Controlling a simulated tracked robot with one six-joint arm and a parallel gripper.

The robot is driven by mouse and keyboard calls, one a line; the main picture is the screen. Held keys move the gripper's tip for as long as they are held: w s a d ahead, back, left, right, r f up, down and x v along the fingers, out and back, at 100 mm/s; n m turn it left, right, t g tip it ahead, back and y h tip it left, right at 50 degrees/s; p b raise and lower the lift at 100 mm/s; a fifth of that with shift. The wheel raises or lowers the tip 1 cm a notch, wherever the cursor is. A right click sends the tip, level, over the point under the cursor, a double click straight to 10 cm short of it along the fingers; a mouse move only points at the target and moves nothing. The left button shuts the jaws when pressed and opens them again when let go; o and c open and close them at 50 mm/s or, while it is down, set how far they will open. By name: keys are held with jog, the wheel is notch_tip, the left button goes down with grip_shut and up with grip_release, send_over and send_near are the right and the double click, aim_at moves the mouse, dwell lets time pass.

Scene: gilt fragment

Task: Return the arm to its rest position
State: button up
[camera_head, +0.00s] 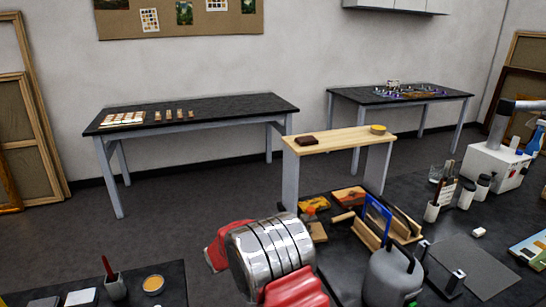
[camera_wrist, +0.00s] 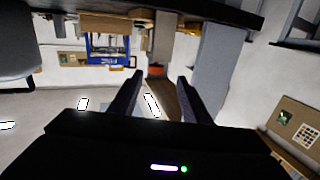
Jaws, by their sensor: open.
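My arm (camera_head: 270,250), with red and silver links, shows at the bottom middle of the head view, in front of the dark workbench. My gripper (camera_wrist: 159,78) shows in the wrist view with its two dark fingers spread apart. Nothing is held between the fingers. The gripper's fingers cannot be made out in the head view. The wrist view is turned over, with a dark tabletop edge (camera_wrist: 200,8) along its top and the pinboard (camera_wrist: 300,125) at lower right.
The dark workbench (camera_head: 345,262) at lower right carries a grey canister (camera_head: 392,280), a blue-framed item (camera_head: 377,215), jars and a white box (camera_head: 497,167). A wooden-topped stand (camera_head: 345,139) is behind it. Two black tables (camera_head: 220,108) (camera_head: 440,92) stand by the wall.

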jog(key=w+a+f+n+t+y, duration=0.1)
jog(key=w+a+f+n+y, duration=0.1)
jog(key=a+f+n+y, duration=0.3)
jog(key=w+a+f+n+t+y, duration=0.1)
jog(key=w+a+f+y, duration=0.1)
jog(key=a+f+y, duration=0.35)
jog(key=s+a+r+n+g+y, duration=0.2)
jog(key=s+a+r+y, duration=0.1)
jog(key=s, duration=0.3)
jog(key=s+a+r+n+g+y, duration=0.2)
jog(key=s+a+r+g+y, duration=0.15)
jog(key=s, duration=0.25)
jog(key=s+d+r+h, duration=0.1)
jog(key=s+d+r, duration=0.4)
jog(key=s+d, duration=0.3)
jog(key=s+d+r+g+h, duration=0.1)
jog(key=s+d+r, duration=0.4)
jog(key=s+d, duration=0.4)
jog(key=s+d+r+n, duration=0.1)
jog(key=s+d+r, duration=0.5)
jog(key=s, duration=1.1)
jog(key=d, duration=0.3)
jog(key=shift+s+g+h, duration=0.35)
jog(key=shift+s+h, duration=0.05)
